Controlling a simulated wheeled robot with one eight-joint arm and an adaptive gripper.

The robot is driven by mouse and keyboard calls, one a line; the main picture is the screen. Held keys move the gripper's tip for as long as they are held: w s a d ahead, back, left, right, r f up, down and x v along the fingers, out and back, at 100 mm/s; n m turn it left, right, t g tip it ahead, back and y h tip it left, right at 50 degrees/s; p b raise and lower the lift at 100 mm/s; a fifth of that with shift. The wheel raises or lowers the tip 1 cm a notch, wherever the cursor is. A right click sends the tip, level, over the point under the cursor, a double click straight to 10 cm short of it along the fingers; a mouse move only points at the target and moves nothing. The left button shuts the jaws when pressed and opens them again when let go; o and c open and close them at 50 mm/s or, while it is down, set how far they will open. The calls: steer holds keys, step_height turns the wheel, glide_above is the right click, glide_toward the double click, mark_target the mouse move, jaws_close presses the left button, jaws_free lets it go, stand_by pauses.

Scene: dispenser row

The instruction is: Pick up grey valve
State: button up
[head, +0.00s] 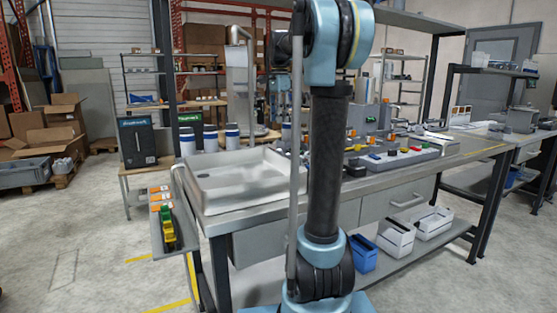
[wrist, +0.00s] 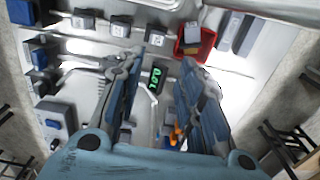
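My gripper (wrist: 158,68) shows in the wrist view, with its two blue-grey fingers spread apart and nothing between the tips. It points at a light metal panel (wrist: 215,83) with pipes. Dark grey valve-like blocks (wrist: 120,25) sit in a row beyond the fingertips. A small dark block with a green display (wrist: 157,76) lies between the fingers. I cannot tell which piece is the grey valve. In the head view, several small coloured and dark fittings (head: 390,152) stand on the bench; my gripper is not seen there.
The bench (head: 221,222) carries a pale sink-like tray (head: 207,201) at left. A red bin (wrist: 205,43) is close to the right finger. Blue-capped blocks (wrist: 40,58) line the panel's left. A blue bin (head: 363,255) and white bins (head: 396,238) stand on the lower shelf.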

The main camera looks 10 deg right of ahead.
glide_above(279, 151)
steer(key=w, duration=0.2)
steer(key=f, duration=0.8)
steer(key=shift+w+d+f, duration=0.15)
steer(key=shift+d+f, duration=0.05)
steer(key=shift+d, duration=0.1)
steer(key=shift+s+a+f, duration=0.1)
steer(key=shift+s+f, duration=0.05)
steer(key=shift+f, duration=1.4)
steer(key=shift+s+f, duration=0.1)
steer(key=shift+f, duration=1.45)
jaws_close()
